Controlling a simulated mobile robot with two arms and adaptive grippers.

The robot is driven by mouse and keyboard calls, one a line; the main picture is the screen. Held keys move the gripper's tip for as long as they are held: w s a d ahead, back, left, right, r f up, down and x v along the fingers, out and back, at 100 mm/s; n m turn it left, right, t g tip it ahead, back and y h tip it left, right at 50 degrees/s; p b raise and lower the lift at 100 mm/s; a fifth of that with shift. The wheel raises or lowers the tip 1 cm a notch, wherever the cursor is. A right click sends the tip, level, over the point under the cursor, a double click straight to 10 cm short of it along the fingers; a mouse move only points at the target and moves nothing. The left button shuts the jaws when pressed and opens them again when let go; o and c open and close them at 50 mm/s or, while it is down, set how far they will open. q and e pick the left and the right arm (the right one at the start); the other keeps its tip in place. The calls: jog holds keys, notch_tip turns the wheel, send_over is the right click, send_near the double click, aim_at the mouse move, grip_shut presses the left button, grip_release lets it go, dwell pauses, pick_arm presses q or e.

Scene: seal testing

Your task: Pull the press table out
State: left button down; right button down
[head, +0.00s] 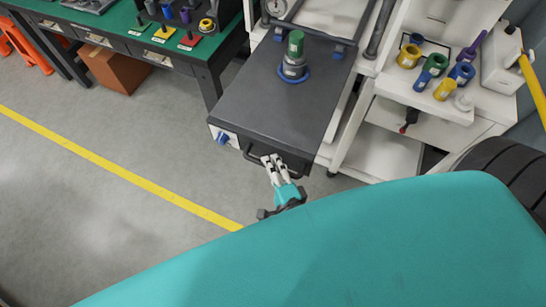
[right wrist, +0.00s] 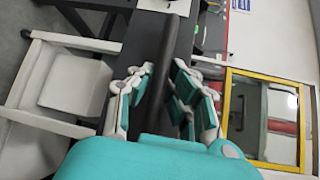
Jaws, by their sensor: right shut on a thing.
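The press table (head: 275,110) is a dark grey slab that juts out from the white press frame. A black bar handle (head: 252,155) runs along its front edge. My right gripper (head: 272,161) is at this handle, with its fingers shut on it. In the right wrist view the dark handle (right wrist: 160,60) passes between the fingers of my right gripper (right wrist: 155,80). A green and grey part (head: 295,62) stands upright on a blue ring on the press table. My left gripper is not in view.
A green-topped workbench (head: 115,22) with drawers stands at the left, with an orange-brown box (head: 115,70) under it. A white shelf (head: 425,95) with coloured rings is at the right. Grey floor with a yellow line (head: 120,168) is clear at the left.

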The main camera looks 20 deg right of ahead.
jog(key=shift+s+a+f, duration=0.25)
jog(key=shift+s+f, duration=0.05)
jog(key=shift+f, duration=0.1)
jog(key=c, duration=1.5)
grip_release()
jog(key=shift+o, duration=1.1)
jog(key=shift+r, duration=0.25)
jog(key=shift+s, duration=0.1)
jog(key=s+r, duration=0.1)
jog(key=s, duration=1)
jog(key=shift+s+a+r, duration=0.35)
jog(key=shift+a+r, duration=0.05)
jog(key=shift+a, duration=0.05)
